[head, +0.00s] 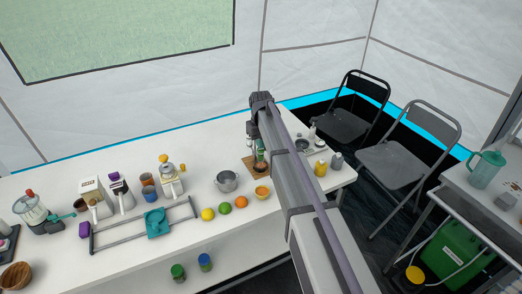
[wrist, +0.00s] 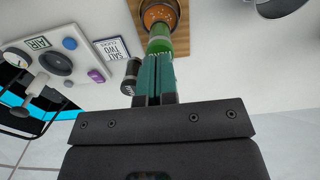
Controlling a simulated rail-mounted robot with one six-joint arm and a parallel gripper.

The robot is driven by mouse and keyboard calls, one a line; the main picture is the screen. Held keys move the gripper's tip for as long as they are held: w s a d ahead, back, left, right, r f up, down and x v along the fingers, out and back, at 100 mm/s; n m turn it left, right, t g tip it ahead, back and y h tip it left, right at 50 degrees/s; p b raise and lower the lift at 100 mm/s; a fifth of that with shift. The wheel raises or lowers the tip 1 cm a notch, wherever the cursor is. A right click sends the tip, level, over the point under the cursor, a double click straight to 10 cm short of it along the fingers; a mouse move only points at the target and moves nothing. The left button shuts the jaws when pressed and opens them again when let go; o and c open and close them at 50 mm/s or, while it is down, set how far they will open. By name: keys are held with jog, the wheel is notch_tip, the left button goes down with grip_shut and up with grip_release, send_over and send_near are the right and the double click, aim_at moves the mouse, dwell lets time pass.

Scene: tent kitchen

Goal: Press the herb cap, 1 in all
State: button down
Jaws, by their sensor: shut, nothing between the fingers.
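A green herb bottle (wrist: 160,42) with a paler band shows in the wrist view, just beyond my fingertips and in front of a bowl of orange-brown food (wrist: 158,14). In the head view, the green bottle (head: 261,156) is small beside the end of my arm, above the wooden board (head: 250,163). My gripper (wrist: 155,58) has its teal fingers shut together, with nothing between them. The fingertips overlap the bottle's near end in the wrist view; I cannot tell whether they touch it. The cap is not clearly visible.
A dark cylinder (wrist: 131,76) stands close beside my fingers.

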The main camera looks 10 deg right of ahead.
jog(key=shift+f+b, duration=0.85)
jog(key=shift+r, duration=0.1)
jog(key=shift+r+p, duration=0.75)
jog(key=shift+p, duration=0.1)
notch_tip(320, 180, up, 6)
jog(key=p, duration=0.6)
jog(key=shift+r, duration=0.15)
jog(key=s+a+m, duration=0.1)
jog(key=s+m, duration=0.1)
jog(key=s, duration=3.1)
jog(key=shift+m, duration=0.4)
